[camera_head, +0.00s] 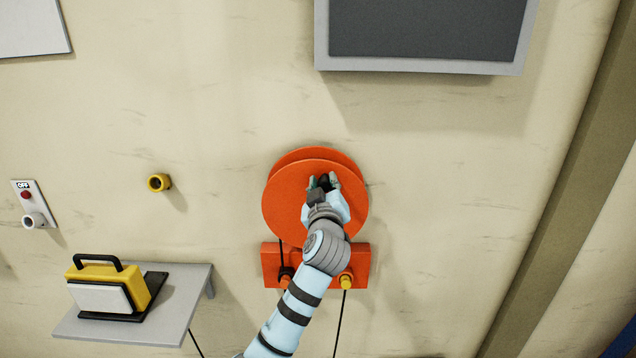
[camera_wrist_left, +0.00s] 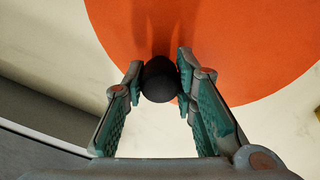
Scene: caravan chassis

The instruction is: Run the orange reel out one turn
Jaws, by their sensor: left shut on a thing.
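The orange reel (camera_head: 288,207) is a round disc mounted on the wall in the middle of the head view. It fills the upper part of the left wrist view (camera_wrist_left: 245,50). My left gripper (camera_head: 323,183) is in front of the reel's upper right face. Its fingers are shut on a black round knob (camera_wrist_left: 160,80) that stands out from the reel. In the head view the arm and hand cover part of the reel's lower right and most of the knob. My right gripper is not in view.
An orange bracket (camera_head: 361,262) with a yellow fitting (camera_head: 346,282) sits below the reel, with dark cables. A grey shelf (camera_head: 185,313) holds a yellow lamp (camera_head: 134,279) at lower left. A grey-framed panel (camera_head: 420,68) is above. A yellow peg (camera_head: 159,182) projects at left.

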